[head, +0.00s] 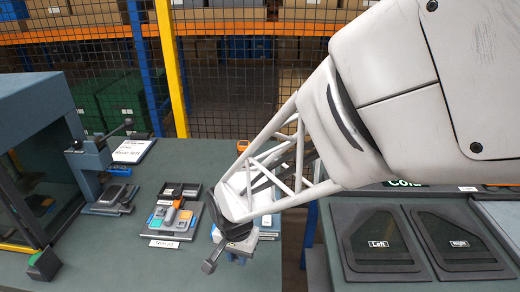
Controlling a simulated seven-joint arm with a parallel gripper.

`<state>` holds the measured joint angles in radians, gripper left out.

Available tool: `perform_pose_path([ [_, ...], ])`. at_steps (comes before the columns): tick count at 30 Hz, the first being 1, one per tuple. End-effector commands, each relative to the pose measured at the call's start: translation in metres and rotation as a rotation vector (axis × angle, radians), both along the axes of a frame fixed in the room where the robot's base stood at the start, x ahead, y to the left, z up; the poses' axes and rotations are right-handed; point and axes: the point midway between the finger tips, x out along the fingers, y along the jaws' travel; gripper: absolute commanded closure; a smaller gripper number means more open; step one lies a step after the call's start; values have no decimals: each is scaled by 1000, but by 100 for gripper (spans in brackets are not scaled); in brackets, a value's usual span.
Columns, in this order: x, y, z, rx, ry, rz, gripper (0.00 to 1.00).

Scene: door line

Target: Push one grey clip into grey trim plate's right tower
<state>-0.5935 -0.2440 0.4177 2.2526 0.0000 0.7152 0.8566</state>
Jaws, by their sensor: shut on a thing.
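My gripper (218,232) is at the lower middle of the head view, low over the green bench. It is shut on a grey piece (240,244) with a dark knob-like end at its lower left. My arm's end hides much of this piece, and I cannot tell whether it is the clip. A grey flat part (110,197), possibly the trim plate, lies in the blue-grey fixture at the left. I cannot make out its towers. A labelled kit tray (150,234) just left of my gripper holds orange, teal and grey small parts.
A dark compartment box (178,190) stands behind the kit tray. A blue-grey cabinet (45,125) and a green-topped block (43,264) stand at the left. Panels marked Left (378,220) and Right (455,220) lie at the right. The front middle of the bench is clear.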

Motion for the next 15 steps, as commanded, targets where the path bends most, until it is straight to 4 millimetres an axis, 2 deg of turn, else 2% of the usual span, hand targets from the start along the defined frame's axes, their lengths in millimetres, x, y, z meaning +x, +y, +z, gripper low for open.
perform_pose_path([
  [8,12,13,4,0,0,1,100],
  [15,41,47,14,0,0,1,100],
])
